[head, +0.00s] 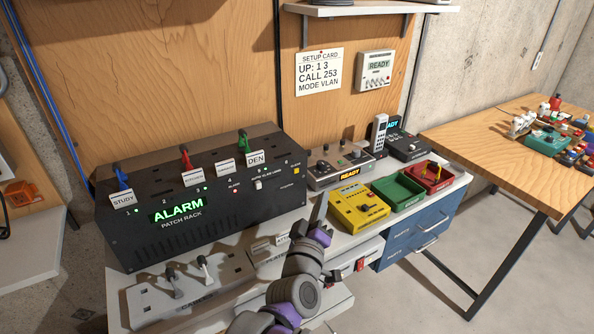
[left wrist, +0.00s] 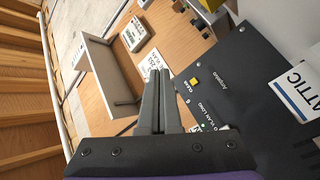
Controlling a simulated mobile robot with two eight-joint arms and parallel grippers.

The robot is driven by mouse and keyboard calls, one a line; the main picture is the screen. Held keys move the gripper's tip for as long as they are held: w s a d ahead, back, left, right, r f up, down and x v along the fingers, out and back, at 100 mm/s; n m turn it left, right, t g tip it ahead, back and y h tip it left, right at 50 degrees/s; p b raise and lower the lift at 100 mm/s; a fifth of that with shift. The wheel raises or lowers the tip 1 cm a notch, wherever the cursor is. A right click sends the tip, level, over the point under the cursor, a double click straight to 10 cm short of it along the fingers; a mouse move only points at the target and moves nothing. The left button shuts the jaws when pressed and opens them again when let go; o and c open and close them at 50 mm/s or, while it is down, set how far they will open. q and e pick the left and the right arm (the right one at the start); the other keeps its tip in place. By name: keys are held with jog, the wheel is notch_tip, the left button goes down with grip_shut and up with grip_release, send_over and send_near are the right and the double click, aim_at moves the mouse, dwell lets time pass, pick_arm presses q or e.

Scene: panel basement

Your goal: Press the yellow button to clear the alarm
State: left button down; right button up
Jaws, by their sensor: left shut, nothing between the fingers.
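The patch rack (head: 185,235) is a black box with a green display reading ALARM. My left gripper (head: 322,203) is shut and empty, in front of and to the right of the rack's right end, apart from the button. In the left wrist view its fingers (left wrist: 158,76) are together, and the button shows to their right. My right gripper is not in view.
Several plugs with coloured tops and label cards stand on the rack. A yellow device (head: 358,208), a green tray (head: 399,193) and a red tray (head: 431,177) are on the bench to the right. A grey READY device (head: 345,163) sits behind them. A wooden table (head: 480,140) is far right.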

pick_arm(q)
jog(key=shift+w+a, duration=0.7)
jog(key=shift+w, duration=0.6)
jog(key=shift+w+a, duration=0.75)
jog(key=shift+w, duration=0.55)
jog(key=shift+w+a, duration=0.7)
jog(key=shift+w, duration=0.6)
jog(key=shift+w+a+p, duration=0.2)
jog(key=shift+w+p, duration=0.1)
jog(key=shift+w, duration=0.05)
jog(key=shift+w+a, duration=0.2)
jog(key=shift+w, duration=0.15)
jog(key=shift+s+d, duration=0.4)
jog(key=shift+s, duration=0.3)
jog(key=shift+s+d, duration=0.4)
jog(key=shift+s, duration=0.35)
jog(key=shift+s+d, duration=0.45)
jog(key=shift+s, duration=0.25)
jog(key=shift+s+d, duration=0.4)
jog(key=shift+s, duration=0.35)
